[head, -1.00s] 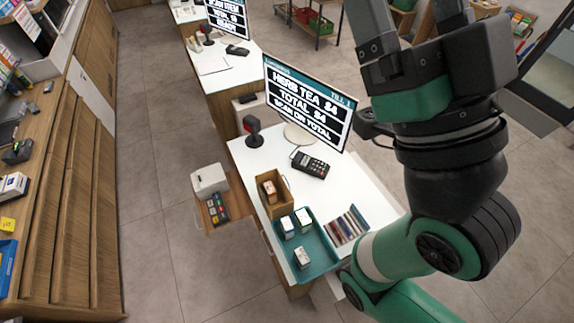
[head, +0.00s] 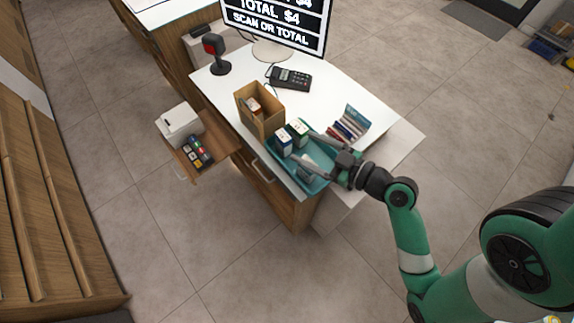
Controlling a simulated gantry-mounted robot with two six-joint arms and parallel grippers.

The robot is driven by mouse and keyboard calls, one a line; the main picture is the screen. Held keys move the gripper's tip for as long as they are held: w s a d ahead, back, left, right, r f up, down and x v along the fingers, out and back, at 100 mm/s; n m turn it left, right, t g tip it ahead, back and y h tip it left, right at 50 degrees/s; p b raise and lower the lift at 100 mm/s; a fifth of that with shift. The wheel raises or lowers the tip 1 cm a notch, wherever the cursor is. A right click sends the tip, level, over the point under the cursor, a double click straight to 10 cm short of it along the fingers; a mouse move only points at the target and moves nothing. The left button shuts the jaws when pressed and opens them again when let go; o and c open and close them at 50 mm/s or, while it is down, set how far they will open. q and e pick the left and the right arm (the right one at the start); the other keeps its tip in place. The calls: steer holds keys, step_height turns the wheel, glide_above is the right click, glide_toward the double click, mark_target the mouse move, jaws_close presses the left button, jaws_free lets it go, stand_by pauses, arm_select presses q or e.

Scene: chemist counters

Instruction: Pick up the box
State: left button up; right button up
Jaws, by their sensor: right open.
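Several small boxes stand in a teal tray (head: 318,150) at the counter's front edge. A white box with a dark side (head: 283,142) and a white box with a green edge (head: 298,130) stand side by side at its far left part. Another pale box (head: 305,168) is lower in the tray, partly hidden by my right gripper's finger. My right gripper (head: 303,147) is open and reaches in from the right over the tray, its fingers spread near the boxes. I cannot tell whether it touches any. My left gripper is not in view.
A brown open carton (head: 262,115) holding a small box stands behind the tray. A card rack (head: 350,124) stands to the right. A card terminal (head: 291,78), a scanner (head: 215,54) and a monitor (head: 285,22) are farther back. A printer (head: 180,122) sits at left.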

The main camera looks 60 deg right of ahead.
steer(key=m+g+h+b, duration=0.1)
steer(key=m+g+b, duration=0.1)
glide_above(308, 176)
steer(key=s+a, duration=0.1)
steer(key=s, duration=0.3)
step_height(308, 176, down, 9)
step_height(308, 176, down, 3)
steer(key=s+d+m+h, duration=0.1)
steer(key=s+d+m, duration=0.1)
steer(key=s, duration=0.1)
steer(key=shift+g, duration=0.3)
steer(key=x, duration=0.6)
steer(key=shift+w+a+r, duration=0.1)
steer(key=shift+w+a, duration=0.05)
steer(key=shift+w, duration=0.2)
steer(key=x, duration=0.5)
steer(key=shift+w+a+r+p, duration=0.1)
steer(key=shift+w+a+p, duration=0.15)
steer(key=shift+w+p, duration=0.1)
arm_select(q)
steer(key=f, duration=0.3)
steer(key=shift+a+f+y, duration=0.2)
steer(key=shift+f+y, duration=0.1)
arm_select(e)
steer(key=shift+s, duration=0.1)
jaws_close()
